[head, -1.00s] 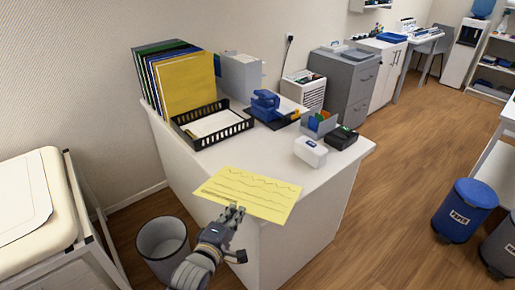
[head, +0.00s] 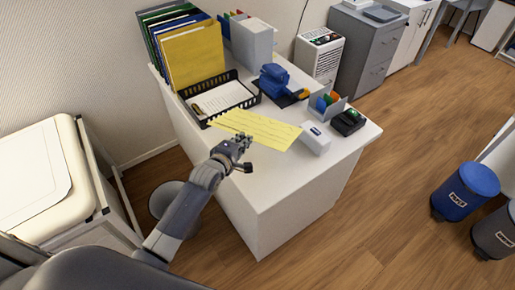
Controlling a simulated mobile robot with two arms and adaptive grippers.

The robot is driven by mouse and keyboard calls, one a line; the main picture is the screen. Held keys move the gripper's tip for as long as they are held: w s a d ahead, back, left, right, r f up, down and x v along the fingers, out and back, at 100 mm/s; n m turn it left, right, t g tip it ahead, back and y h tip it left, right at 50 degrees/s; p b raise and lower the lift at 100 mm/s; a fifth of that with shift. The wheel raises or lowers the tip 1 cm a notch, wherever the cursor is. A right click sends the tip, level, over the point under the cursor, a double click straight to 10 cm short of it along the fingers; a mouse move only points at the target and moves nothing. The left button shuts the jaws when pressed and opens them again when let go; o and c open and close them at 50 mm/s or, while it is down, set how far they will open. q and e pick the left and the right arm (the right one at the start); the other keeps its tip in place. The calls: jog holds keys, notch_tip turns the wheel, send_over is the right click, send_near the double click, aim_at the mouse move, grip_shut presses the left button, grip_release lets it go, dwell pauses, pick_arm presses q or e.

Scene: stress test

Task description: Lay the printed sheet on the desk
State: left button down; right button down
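The printed sheet (head: 262,130) is yellow with dark lines of print. In the head view it lies flat or nearly flat over the white desk (head: 262,180), between the black tray and the small white box. I cannot tell whether it touches the desk top. My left gripper (head: 243,141) reaches in from the lower left, at the sheet's near edge. Its fingers look closed on that edge, which they partly hide. My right gripper is not in view.
A black tray (head: 250,99) with white paper stands behind the sheet, close to its left end. A small white box (head: 315,138) is by its right end. A blue hole punch (head: 274,80) and a black device (head: 348,122) stand farther off. The desk's near part is bare.

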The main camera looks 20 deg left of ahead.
pick_arm(q)
notch_tip(320, 180, down, 10)
jog(key=b, duration=0.9)
jog(key=shift+r, duration=0.1)
jog(key=c, duration=2)
grip_release()
jog(key=shift+o, duration=0.2)
jog(key=shift+s+r, duration=0.1)
